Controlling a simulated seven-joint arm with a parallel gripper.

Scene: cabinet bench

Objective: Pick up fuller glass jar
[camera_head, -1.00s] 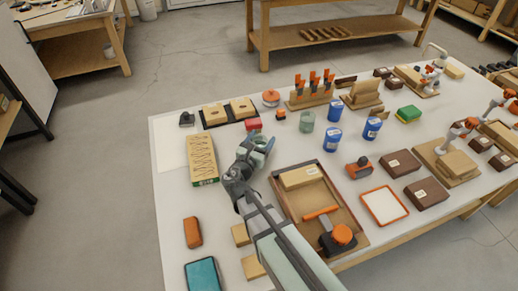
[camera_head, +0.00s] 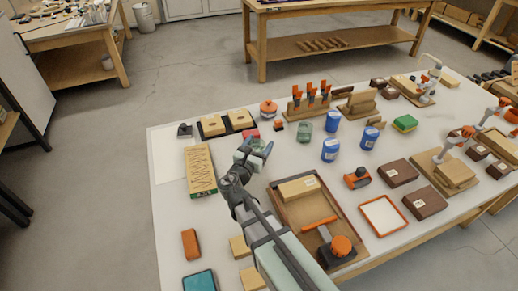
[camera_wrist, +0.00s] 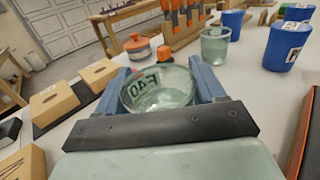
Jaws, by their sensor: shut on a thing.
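In the wrist view a clear greenish glass jar (camera_wrist: 158,92) with dark lettering sits between the two blue-grey fingers of my gripper (camera_wrist: 163,85). The fingers press on its sides and the jar looks upright. I cannot tell how full either jar is.
Blue containers (camera_head: 330,150) stand near the second jar.

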